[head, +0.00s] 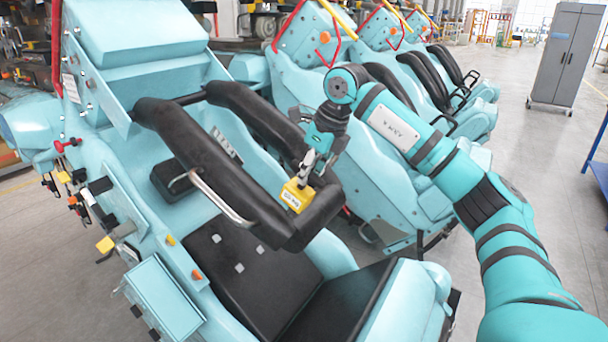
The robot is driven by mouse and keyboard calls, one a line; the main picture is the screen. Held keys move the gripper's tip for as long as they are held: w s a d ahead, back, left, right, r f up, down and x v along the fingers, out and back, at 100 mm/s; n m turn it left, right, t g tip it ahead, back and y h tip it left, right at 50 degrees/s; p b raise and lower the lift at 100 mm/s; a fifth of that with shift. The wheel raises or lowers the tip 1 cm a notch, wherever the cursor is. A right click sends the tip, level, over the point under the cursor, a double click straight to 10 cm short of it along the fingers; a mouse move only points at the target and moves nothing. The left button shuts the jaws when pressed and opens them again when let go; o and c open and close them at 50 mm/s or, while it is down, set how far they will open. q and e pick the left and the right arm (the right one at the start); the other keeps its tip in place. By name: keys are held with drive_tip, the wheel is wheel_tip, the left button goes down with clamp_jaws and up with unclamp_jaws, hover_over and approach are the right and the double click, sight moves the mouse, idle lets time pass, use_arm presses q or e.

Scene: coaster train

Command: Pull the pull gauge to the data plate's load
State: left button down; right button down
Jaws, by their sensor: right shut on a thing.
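The pull gauge (296,197) is a small yellow block with a pale display; its reading is too small to make out. It sits at the black padded lap bar (262,195) of the front teal seat. My right gripper (308,164) comes down from above and is shut on the pull gauge's upper end. Whether the gauge is hooked to the lap bar cannot be told. A small pale plate (71,88) is on the seat's left side; I cannot tell if it is the data plate. My left gripper is not in view.
A bent metal handle (222,200) stands out from the lap bar. More teal seats (398,85) with black restraints stand behind to the right. Small clamps and a teal box (163,300) line the left side. Open floor (545,160) and a grey cabinet (568,55) are at right.

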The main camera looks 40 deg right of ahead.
drive_tip(key=shift+w+d+r, duration=0.1)
drive_tip(key=shift+d+r, duration=0.05)
drive_tip(key=shift+r, duration=0.5)
drive_tip(key=c, duration=1.5)
unclamp_jaws()
drive_tip(key=shift+c, duration=0.2)
drive_tip(key=o, duration=0.3)
drive_tip(key=shift+s, duration=0.45)
drive_tip(key=shift+w, duration=0.15)
drive_tip(key=shift+r, duration=0.25)
drive_tip(key=s+v, duration=0.1)
drive_tip(key=v, duration=1)
drive_tip(key=shift+r, duration=0.15)
drive_tip(key=shift+d, duration=0.15)
